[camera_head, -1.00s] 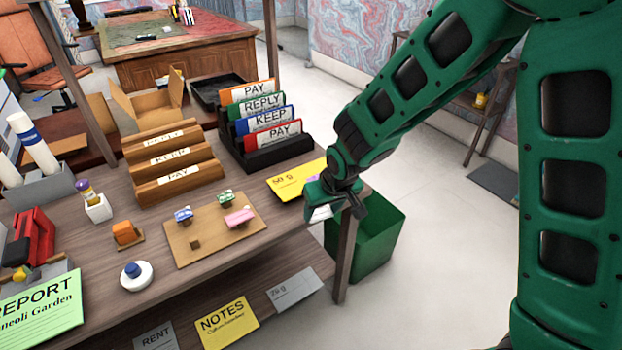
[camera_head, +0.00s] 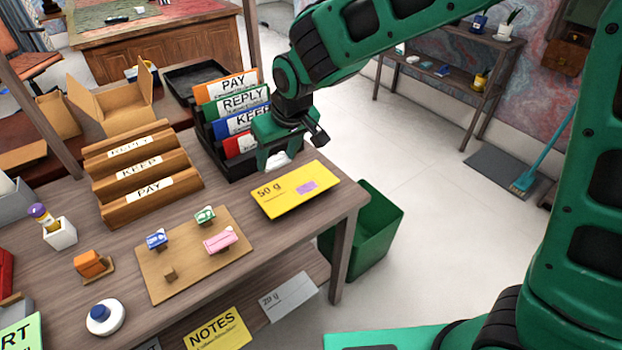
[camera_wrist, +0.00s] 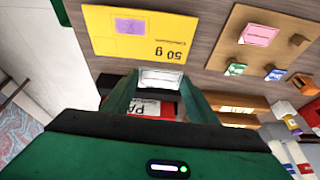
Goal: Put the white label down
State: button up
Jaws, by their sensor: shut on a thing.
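My gripper (camera_head: 280,162) is shut on a small white label (camera_head: 277,161), which it holds above the desk, just behind the yellow 50 g envelope and in front of the file rack. The label (camera_wrist: 161,78) also shows between my fingers in the wrist view. My gripper partly hides the red and blue folders. The yellow 50 g envelope (camera_head: 278,201) lies on the desk near its right end, with a purple patch on it. The wooden desk (camera_head: 215,285) shows bare surface around the envelope.
A black rack (camera_head: 222,168) with folders marked PAY, REPLY and KEEP stands behind. A wooden tiered sorter (camera_head: 150,205) is at left. A wooden board (camera_head: 160,285) holds blue, green and pink stamps. A green bin (camera_head: 375,235) stands on the floor past the desk's right end.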

send_over(307, 187)
jog(key=s, duration=0.1)
jog(key=f, duration=0.5)
jog(key=shift+d+f, duration=0.4)
jog(key=shift+f, duration=1.9)
jog(key=shift+f, duration=0.2)
